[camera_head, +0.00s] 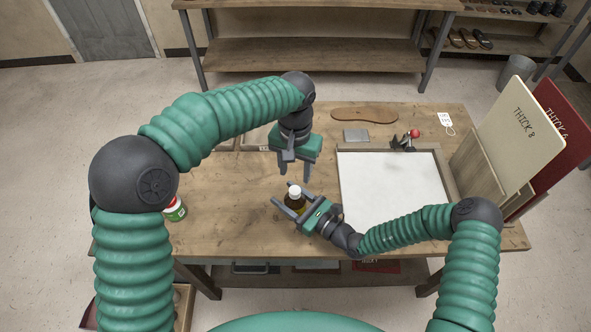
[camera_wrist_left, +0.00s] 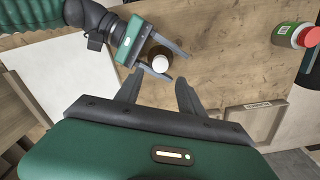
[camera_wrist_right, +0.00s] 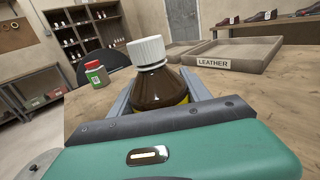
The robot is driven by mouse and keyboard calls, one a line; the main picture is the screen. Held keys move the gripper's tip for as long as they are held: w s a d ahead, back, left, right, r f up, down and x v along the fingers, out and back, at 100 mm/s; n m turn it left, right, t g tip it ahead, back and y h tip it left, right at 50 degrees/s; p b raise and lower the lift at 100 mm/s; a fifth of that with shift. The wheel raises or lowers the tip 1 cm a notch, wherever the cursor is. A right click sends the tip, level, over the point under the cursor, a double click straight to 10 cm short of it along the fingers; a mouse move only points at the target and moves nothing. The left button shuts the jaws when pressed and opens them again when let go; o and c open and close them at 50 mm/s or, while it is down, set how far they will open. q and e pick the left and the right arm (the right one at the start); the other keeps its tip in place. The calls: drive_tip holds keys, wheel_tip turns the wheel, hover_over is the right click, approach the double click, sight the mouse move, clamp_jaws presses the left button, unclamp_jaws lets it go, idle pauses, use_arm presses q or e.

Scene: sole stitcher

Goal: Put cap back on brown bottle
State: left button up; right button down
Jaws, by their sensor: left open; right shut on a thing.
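The brown bottle (camera_head: 294,204) stands upright near the table's front edge, between the fingers of my right gripper (camera_head: 290,206), which is shut on its body. The white cap (camera_head: 294,191) sits on the bottle's mouth; the right wrist view shows the cap (camera_wrist_right: 146,50) on top of the brown bottle (camera_wrist_right: 155,86), looking slightly tilted. I cannot tell whether it is screwed tight. My left gripper (camera_head: 294,174) is open and empty, pointing down above and slightly behind the cap. The left wrist view shows the cap (camera_wrist_left: 160,63) from above, just beyond the open fingers.
A green and white jar with a red lid (camera_wrist_right: 96,75) stands on the left of the table. A tray labelled LEATHER (camera_wrist_right: 225,65) lies at the back. A white board (camera_head: 390,182) fills the right side, beside upright panels (camera_head: 520,130). Bare wood lies left of the bottle.

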sight(295, 190)
use_arm(q)
wheel_tip(295, 190, down, 8)
idle(0.5)
drive_tip(key=shift+c, duration=0.4)
clamp_jaws()
drive_tip(key=shift+o, duration=1.1)
unclamp_jaws()
wheel_tip(295, 190, up, 12)
